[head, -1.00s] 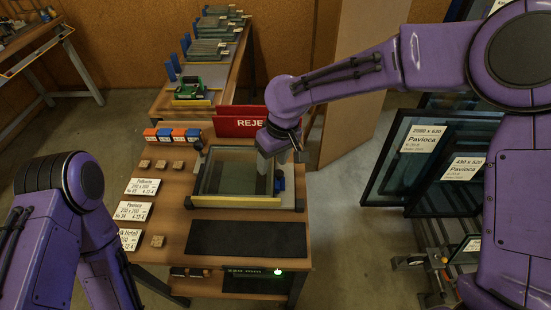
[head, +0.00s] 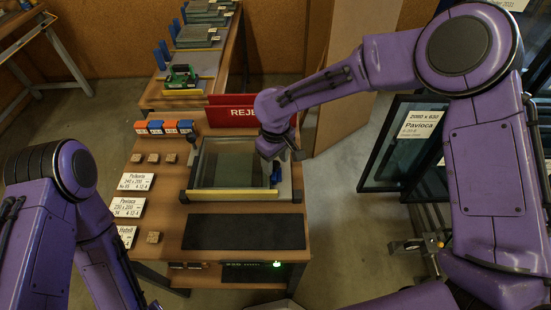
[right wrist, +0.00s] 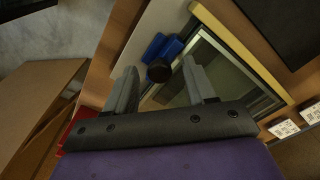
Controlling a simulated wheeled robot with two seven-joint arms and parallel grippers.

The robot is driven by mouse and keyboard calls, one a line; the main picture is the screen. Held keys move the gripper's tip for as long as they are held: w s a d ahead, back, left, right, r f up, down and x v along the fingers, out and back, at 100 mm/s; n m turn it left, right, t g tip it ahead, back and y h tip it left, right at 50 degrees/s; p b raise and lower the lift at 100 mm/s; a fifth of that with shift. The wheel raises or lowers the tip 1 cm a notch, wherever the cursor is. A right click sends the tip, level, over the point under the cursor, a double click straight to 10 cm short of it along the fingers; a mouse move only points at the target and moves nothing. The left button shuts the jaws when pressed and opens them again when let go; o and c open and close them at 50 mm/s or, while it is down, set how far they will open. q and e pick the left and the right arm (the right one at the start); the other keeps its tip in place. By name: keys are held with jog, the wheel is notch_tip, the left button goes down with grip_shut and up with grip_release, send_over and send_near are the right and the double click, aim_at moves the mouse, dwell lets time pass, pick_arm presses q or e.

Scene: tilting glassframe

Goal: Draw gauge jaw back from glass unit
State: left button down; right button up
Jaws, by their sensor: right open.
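The glass unit (head: 222,165) lies in a frame with a yellow front bar (head: 230,195) on the wooden bench. The blue gauge jaw (head: 276,176) stands at the frame's right side. In the right wrist view the blue gauge part (right wrist: 168,46) carries a round black knob (right wrist: 159,71) beside the glass pane (right wrist: 225,72). My right gripper (right wrist: 160,66) is open, with its two grey fingers either side of the knob; contact cannot be told. In the head view the wrist hides most of this gripper (head: 277,153). My left arm shows at the left, its gripper out of view.
A red reject sign (head: 240,113) stands behind the frame. Orange and blue blocks (head: 165,127), wooden blocks and label cards (head: 137,181) lie left. A black mat (head: 232,232) lies in front. Large glass panes (head: 400,145) stand to the right.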

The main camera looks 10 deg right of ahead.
grip_shut()
jog(key=d+p, duration=0.2)
jog(key=d, duration=0.1)
jog(key=s+d+p, duration=0.1)
jog(key=d, duration=0.1)
jog(key=shift+d, duration=0.2)
jog(key=shift+c, duration=2.2)
grip_release()
jog(key=o, duration=0.4)
jog(key=shift+d, duration=0.1)
jog(key=shift+o, duration=0.2)
jog(key=shift+d, duration=0.1)
